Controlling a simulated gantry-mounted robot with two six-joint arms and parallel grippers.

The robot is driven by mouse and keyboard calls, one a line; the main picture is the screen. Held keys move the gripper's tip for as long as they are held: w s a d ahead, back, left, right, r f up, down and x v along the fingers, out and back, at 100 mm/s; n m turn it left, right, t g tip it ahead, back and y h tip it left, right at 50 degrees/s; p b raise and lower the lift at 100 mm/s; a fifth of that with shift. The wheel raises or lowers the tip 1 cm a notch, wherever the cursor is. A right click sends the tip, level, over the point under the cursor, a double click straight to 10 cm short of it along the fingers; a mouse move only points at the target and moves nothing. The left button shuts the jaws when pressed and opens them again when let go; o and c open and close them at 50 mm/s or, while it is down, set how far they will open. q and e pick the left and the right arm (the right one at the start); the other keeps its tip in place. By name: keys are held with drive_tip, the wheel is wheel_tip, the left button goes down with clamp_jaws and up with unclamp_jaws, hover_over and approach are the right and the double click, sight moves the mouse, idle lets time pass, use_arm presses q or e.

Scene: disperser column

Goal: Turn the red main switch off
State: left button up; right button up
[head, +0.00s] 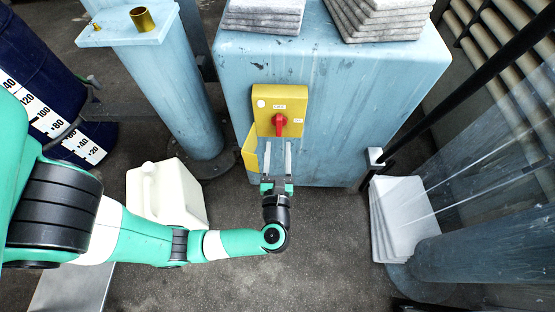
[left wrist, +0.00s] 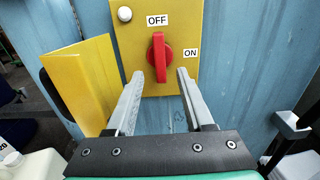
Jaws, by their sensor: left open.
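The red main switch (head: 280,125) is on a yellow panel (head: 291,96) on the front of a light blue cabinet. In the left wrist view its red handle (left wrist: 159,57) stands upright, its upper end towards the OFF label (left wrist: 157,20); the ON label (left wrist: 191,53) is to its right. My left gripper (head: 278,143) is open and empty, just below the switch. In the left wrist view its two fingertips (left wrist: 160,74) lie either side of the handle's lower end; I see no contact, and cannot tell the depth between them. My right gripper is out of view.
A yellow flap (head: 250,149) sticks out left of the gripper. A white canister (head: 167,192) stands on the floor under my left arm. Grey slabs (head: 396,215) stand at the right. A blue column (head: 178,90) is left of the cabinet (head: 355,140).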

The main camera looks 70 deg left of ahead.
use_arm(q)
drive_tip(key=v, duration=0.5)
drive_tip(key=shift+s+d+p, duration=0.15)
drive_tip(key=shift+d+p, duration=0.1)
drive_tip(key=shift+p, duration=0.1)
